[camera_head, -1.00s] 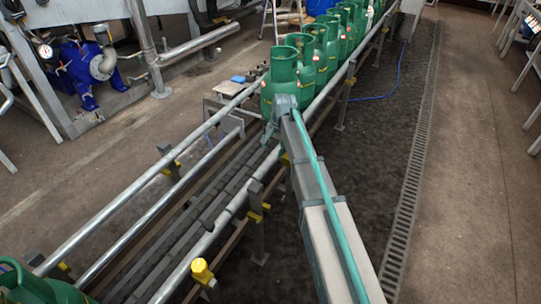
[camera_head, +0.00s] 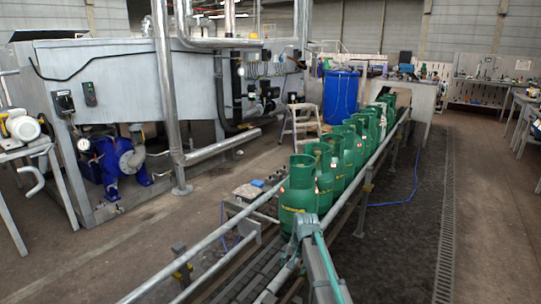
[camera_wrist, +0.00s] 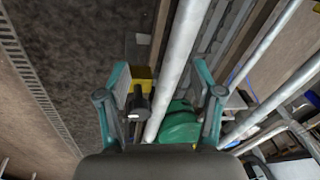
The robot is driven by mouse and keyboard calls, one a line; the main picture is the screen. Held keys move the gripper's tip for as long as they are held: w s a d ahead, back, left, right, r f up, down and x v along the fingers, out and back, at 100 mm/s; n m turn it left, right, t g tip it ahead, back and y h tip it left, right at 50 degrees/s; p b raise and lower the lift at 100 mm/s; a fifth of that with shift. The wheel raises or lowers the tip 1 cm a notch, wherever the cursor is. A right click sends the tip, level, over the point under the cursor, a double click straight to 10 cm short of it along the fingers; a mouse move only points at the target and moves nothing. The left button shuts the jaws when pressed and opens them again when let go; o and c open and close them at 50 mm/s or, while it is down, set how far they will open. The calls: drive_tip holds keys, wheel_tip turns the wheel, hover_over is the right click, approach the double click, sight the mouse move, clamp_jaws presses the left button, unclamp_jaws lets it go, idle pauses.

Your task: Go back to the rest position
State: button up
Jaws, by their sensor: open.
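My arm (camera_head: 322,268) reaches in from the bottom of the head view, to the right of the conveyor, with its far end low in front of the nearest green cylinder (camera_head: 297,200). My gripper (camera_wrist: 160,72) is open in the wrist view, its two teal fingers spread apart with nothing held. A pale metal rail (camera_wrist: 178,75) crosses the gap between the fingers in the picture. A green cylinder (camera_wrist: 182,124) shows partly behind the right finger; whether it touches cannot be told. A clamp with a yellow part (camera_wrist: 141,76) shows beside the left finger.
Several green cylinders (camera_head: 350,150) stand upright in a row along the conveyor, between guard rails (camera_head: 205,262). A blue drum (camera_head: 340,95) and a step ladder (camera_head: 300,122) stand behind. A blue pump (camera_head: 117,160) is at left. The floor (camera_head: 495,220) at right is clear.

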drive_tip(key=s+d+f+n+g+h+p, duration=0.1)
drive_tip(key=s+d+f+n+g+p, duration=0.1)
drive_tip(key=s+f, duration=0.85)
drive_tip(key=s+d+f+n+g+p, duration=0.1)
drive_tip(key=s+d+f+p, duration=0.15)
drive_tip(key=s+f, duration=0.85)
drive_tip(key=s+d+g+p, duration=0.1)
drive_tip(key=s+g+p, duration=0.1)
drive_tip(key=s, duration=1.5)
drive_tip(key=s+d+f+n+g+p, duration=0.1)
drive_tip(key=s+d+g+p, duration=0.1)
drive_tip(key=s, duration=1.6)
drive_tip(key=shift+s+g+p, duration=0.2)
drive_tip(key=shift+g+p, duration=0.5)
drive_tip(key=shift+p, duration=0.55)
